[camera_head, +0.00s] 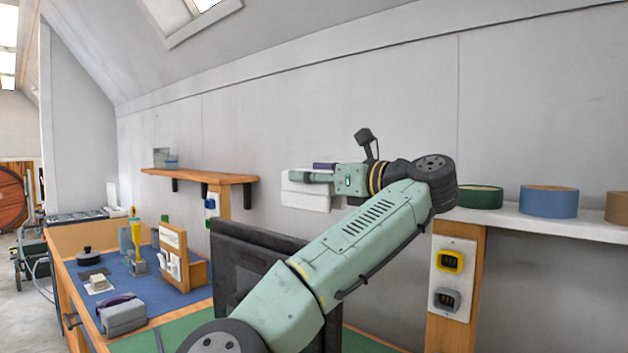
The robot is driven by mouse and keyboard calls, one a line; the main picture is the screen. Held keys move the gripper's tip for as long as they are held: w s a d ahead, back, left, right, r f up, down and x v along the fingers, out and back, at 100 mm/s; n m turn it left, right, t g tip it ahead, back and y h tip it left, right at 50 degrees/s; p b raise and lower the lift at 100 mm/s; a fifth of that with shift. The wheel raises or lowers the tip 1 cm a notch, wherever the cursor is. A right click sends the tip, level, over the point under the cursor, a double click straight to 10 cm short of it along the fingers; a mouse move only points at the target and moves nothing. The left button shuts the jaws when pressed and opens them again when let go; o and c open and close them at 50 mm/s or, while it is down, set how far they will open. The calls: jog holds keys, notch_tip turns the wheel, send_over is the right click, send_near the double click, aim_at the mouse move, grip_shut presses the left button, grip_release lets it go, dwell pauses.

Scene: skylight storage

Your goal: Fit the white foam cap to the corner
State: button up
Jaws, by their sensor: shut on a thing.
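My gripper (308,177) is raised in front of the grey wall, its fingers pointing left. It is shut on the white foam cap (305,200), a pale block that shows around and below the fingers. The fingers hide part of the cap. A dark, flat, framed panel (245,255) stands upright on the bench below, with its upper left corner in view. My forearm hides its right part. The cap is above the panel and apart from it in the picture; I cannot tell the depth between them. I cannot tell which corner the task means.
The bench has a blue mat (190,290) and a green mat (180,330). A wooden holder (173,245), a grey tape dispenser (123,315) and small items stand left. A wooden shelf (200,176) is behind; a white shelf (550,219) with tape rolls is at right.

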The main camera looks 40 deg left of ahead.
dwell(0.3)
jog(key=b, duration=0.4)
send_over(313, 243)
jog(key=shift+s+f, duration=0.1)
jog(key=shift+f, duration=3)
jog(key=shift+f+b, duration=1.4)
jog(key=shift+f, duration=0.55)
jog(key=o, duration=1.1)
jog(key=shift+o, duration=0.2)
jog(key=shift+o, duration=1.1)
jog(key=shift+d, duration=0.2)
